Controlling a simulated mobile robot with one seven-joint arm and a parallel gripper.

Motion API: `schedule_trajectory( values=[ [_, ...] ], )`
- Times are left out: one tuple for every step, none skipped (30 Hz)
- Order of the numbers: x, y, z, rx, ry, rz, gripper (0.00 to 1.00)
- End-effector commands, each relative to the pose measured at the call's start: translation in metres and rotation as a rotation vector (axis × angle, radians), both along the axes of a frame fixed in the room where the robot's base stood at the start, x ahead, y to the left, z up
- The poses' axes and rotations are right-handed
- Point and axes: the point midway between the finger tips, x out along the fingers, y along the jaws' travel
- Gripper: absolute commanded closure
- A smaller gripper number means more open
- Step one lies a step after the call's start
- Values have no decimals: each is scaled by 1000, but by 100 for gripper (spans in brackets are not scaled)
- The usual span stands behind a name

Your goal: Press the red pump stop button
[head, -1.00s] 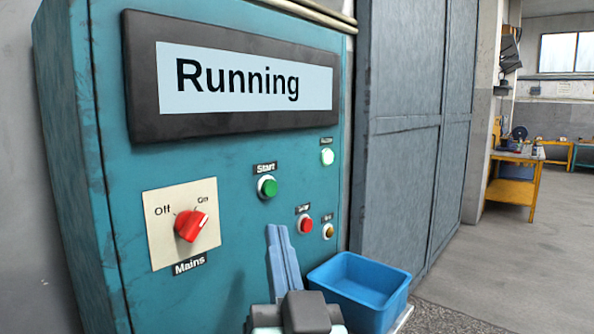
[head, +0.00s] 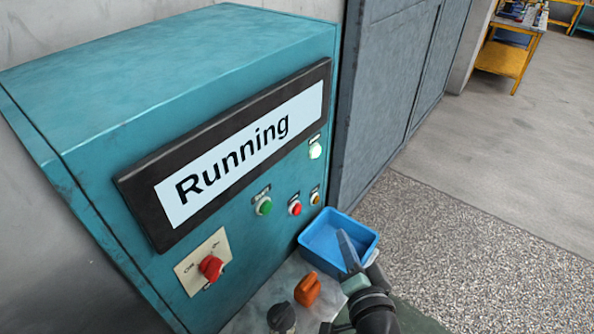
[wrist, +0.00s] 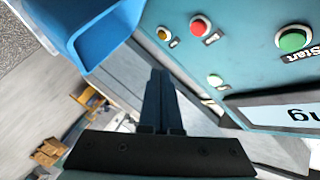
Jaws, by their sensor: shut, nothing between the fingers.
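The red stop button (head: 295,208) sits on the front of the teal cabinet (head: 170,70), between the green Start button (head: 264,206) and an amber button (head: 315,198). Its label is too small to read. It also shows in the wrist view (wrist: 199,27), standing out from the panel. My gripper (head: 342,236) is shut and empty, in front of the blue bin in the head view and to the lower right of the red button. In the wrist view its fingertips (wrist: 160,73) appear apart from the button. The display (head: 238,155) reads "Running".
A blue bin (head: 364,233) stands by the cabinet's right side. An orange object (head: 307,289) and a dark round object (head: 281,318) lie below the panel. The red Mains switch (head: 210,267) is at left. A white lamp (head: 315,150) is above the buttons. Open floor lies right.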

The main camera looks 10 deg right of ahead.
Motion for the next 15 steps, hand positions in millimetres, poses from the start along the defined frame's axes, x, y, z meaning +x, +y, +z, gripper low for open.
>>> schedule_trajectory(
  values=[
    [-6,-3,6,23,14,-10,100],
    [-8,-4,4,34,19,-13,100],
    [-10,-5,2,46,24,-18,100],
    [-12,-6,1,52,27,-20,100],
    [-13,-6,0,57,29,-23,100],
    [-14,-7,-1,62,30,-24,100],
    [-14,-7,-2,65,31,-25,100],
    [-15,-7,-3,66,31,-25,100],
    [-15,-7,-4,67,32,-26,100],
    [-15,-7,-4,67,31,-26,100],
    [-15,-7,-4,67,31,-26,100],
    [-15,-7,-4,66,31,-25,100],
    [-14,-7,-4,66,31,-25,100],
    [-14,-7,-4,66,31,-25,100],
    [-14,-7,-4,65,31,-25,100]
  ],
)
